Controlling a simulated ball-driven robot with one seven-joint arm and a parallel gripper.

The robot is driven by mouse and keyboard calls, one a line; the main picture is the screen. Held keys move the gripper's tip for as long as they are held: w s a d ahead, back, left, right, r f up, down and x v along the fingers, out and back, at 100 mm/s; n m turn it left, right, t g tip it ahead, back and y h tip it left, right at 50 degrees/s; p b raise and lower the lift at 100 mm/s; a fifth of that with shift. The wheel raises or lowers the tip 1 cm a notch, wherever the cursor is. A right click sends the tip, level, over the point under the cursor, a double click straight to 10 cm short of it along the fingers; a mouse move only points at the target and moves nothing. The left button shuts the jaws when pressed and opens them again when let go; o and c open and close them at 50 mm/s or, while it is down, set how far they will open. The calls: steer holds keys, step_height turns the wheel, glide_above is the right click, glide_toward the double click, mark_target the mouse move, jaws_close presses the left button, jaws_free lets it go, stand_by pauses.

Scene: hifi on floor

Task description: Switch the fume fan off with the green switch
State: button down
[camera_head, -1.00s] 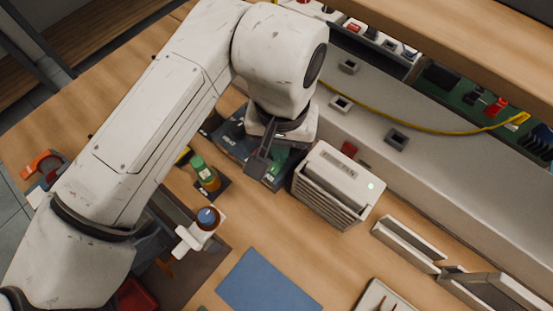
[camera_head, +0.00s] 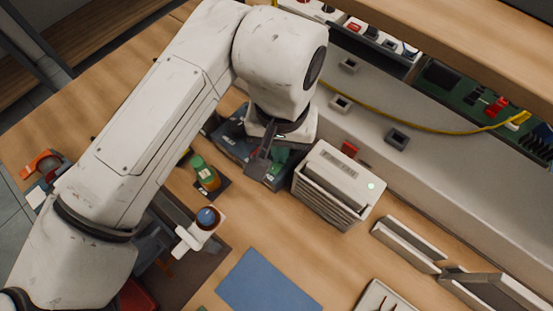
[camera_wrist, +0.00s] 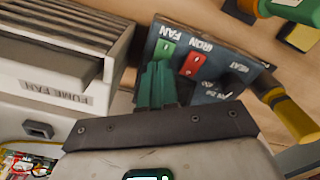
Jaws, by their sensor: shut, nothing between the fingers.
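The fume fan (camera_head: 325,190) is a pale slatted box with a lit green light on top. Its "FUME FAN" label shows in the wrist view (camera_wrist: 55,92). The dark control panel (camera_head: 232,142) lies left of the fan, partly hidden by my arm. In the wrist view the green switch (camera_wrist: 165,49), beside the word FAN, sits next to a red switch (camera_wrist: 192,64) beside IRON. My gripper (camera_wrist: 158,68) is shut and empty, its green fingertips just short of the green switch in the picture. I cannot tell whether they touch the panel.
A blue mat (camera_head: 268,284) lies on the bench. A shelf edge (camera_head: 450,45) overhangs at the back right. Bare bench lies in front of the fan.

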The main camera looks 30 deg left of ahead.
steer(key=shift+f, duration=0.7)
stand_by(0.3)
step_height(320, 180, up, 7)
steer(key=p, duration=0.6)
stand_by(0.4)
stand_by(0.5)
